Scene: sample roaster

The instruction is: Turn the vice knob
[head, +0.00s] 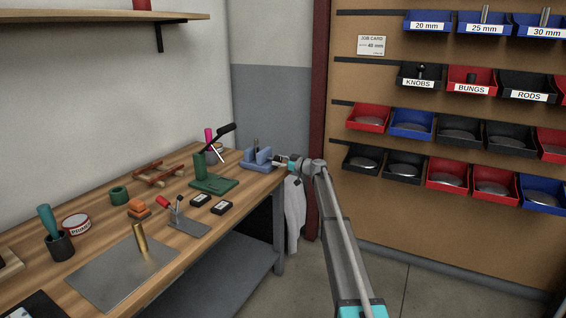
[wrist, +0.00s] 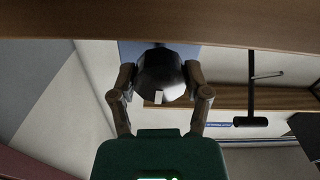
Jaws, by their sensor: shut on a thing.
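The blue vice (head: 257,160) stands at the far right end of the wooden workbench. In the wrist view the vice knob (wrist: 161,75) is a dark, faceted knob with a small white mark on its lower face. A strip of the blue vice body (wrist: 128,50) shows behind it. My gripper (wrist: 160,84) has one finger on each side of the knob and is shut on it. In the head view my gripper (head: 281,161) is at the right side of the vice, and the knob is hidden there.
The workbench (head: 195,235) edge runs close to my gripper. A green press (head: 210,182), black boxes (head: 221,208) and other tools stand left of the vice. A white cloth (head: 294,210) hangs below. A bin wall (head: 440,225) stands at right.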

